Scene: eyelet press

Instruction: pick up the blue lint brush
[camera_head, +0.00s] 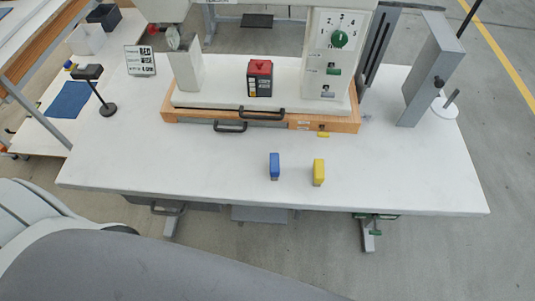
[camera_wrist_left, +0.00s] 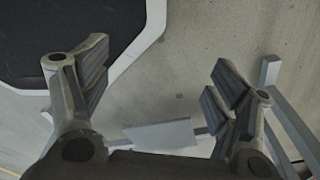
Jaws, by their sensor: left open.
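The blue lint brush (camera_head: 274,166) appears as a small blue block on the white table (camera_head: 140,170), near its front edge in the middle. Its bristles cannot be made out. In the left wrist view my left gripper (camera_wrist_left: 158,82) is open, with its fingers wide apart and nothing between them. It points at bare floor and table-frame parts; the brush is not in that view. Neither gripper shows in the head view, and my right gripper is in no view.
A yellow block (camera_head: 319,172) stands just right of the brush. Behind them is the press on its wooden base (camera_head: 200,118) with black handles. A small yellow piece (camera_head: 323,135) lies by the base. A black stand (camera_head: 109,109) is at left. The table's front left and right are clear.

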